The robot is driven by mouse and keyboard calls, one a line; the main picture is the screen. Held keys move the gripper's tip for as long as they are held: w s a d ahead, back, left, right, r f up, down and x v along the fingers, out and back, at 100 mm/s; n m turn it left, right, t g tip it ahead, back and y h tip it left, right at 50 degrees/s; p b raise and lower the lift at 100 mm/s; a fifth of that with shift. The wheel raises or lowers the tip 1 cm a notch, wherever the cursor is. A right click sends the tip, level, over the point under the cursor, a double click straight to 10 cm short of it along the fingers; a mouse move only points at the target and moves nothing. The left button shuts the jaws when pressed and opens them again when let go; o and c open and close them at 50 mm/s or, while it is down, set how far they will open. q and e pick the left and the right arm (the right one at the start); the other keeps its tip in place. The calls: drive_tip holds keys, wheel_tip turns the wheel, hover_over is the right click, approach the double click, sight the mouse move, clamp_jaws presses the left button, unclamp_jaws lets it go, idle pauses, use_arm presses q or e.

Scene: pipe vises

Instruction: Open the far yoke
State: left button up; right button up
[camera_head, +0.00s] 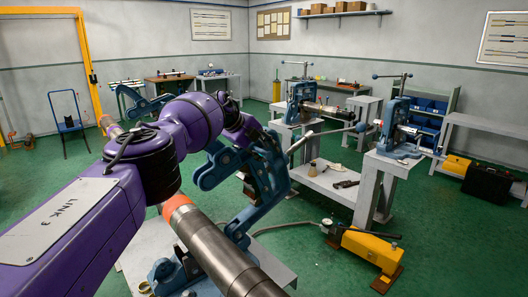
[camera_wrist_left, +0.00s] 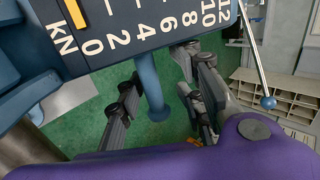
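A blue-green hinged yoke (camera_head: 268,185) stands mid-picture in the head view, just beyond a steel pipe (camera_head: 220,252) with an orange end. A silver lever (camera_head: 322,138) with a blue ball shows to its right; a silver lever with a blue ball also shows in the wrist view (camera_wrist_left: 255,62). My left gripper (camera_wrist_left: 161,84) is open, its dark fingers apart. A blue bar (camera_wrist_left: 150,85) shows between them, below a blue block with a kN scale (camera_wrist_left: 150,22). I cannot tell whether the fingers touch the bar. The purple left arm hides part of the yoke. My right gripper is out of view.
Two more vises stand on grey benches, one farther back (camera_head: 300,100) and one at right (camera_head: 398,130). A yellow pump (camera_head: 370,247) with a hose lies on the green floor at right. Another blue-green bracket (camera_head: 135,100) shows behind my arm.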

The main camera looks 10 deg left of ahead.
use_arm(q)
drive_tip(key=shift+f, duration=0.1)
drive_tip(key=shift+v, duration=0.9)
drive_tip(key=v, duration=1)
drive_tip(key=shift+a, duration=0.1)
